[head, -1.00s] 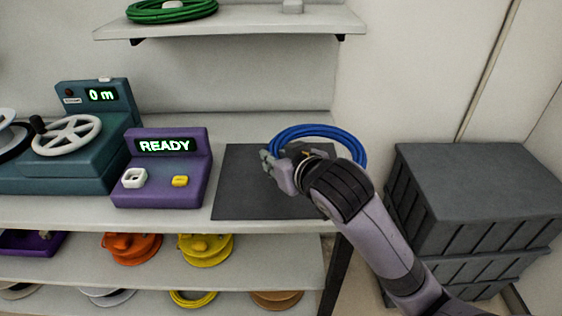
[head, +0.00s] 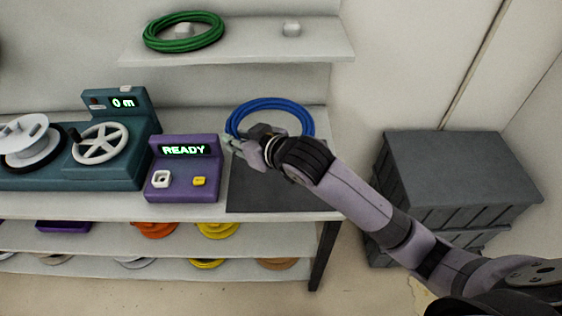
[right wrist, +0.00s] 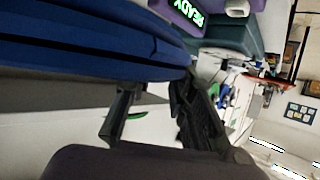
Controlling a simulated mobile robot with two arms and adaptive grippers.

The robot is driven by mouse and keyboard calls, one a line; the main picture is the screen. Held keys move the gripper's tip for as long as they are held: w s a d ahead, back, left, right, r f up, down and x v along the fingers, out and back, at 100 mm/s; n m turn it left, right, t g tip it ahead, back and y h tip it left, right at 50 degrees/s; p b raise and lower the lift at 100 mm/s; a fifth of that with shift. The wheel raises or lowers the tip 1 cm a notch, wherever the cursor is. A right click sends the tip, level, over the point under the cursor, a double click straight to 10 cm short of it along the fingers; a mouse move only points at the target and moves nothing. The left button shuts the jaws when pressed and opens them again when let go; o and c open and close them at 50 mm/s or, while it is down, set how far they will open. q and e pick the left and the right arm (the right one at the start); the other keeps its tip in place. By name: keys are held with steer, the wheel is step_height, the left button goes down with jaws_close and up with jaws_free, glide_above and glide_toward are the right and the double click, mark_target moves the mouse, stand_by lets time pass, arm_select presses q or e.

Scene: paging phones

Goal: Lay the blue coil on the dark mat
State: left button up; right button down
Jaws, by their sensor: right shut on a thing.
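The blue coil (head: 272,103) is held in my right gripper (head: 244,140), which is shut on its near left side in the head view. The coil appears over the back part of the dark mat (head: 285,200), seemingly raised; its exact height is hard to tell. My gripper and forearm hide part of the mat. In the right wrist view the blue coil (right wrist: 90,40) fills the upper left, close against the gripper fingers (right wrist: 158,112). My left gripper is not in view.
A purple READY box (head: 184,170) stands just left of the mat. A teal winder (head: 90,150) with a wheel is further left. A shelf above holds a green coil (head: 183,31). Dark stacked crates (head: 460,170) stand right of the table. Lower shelves hold several coloured coils.

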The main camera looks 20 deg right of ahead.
mark_target(248, 198)
step_height(248, 198, down, 20)
steer(key=shift+a+r, duration=0.1)
steer(key=shift+r, duration=0.1)
stand_by(0.4)
steer(key=shift+f, duration=0.15)
steer(key=c, duration=1.4)
jaws_free()
steer(key=shift+o, duration=0.2)
steer(key=shift+p, duration=0.3)
steer(key=v, duration=1.2)
steer(key=shift+b, duration=0.35)
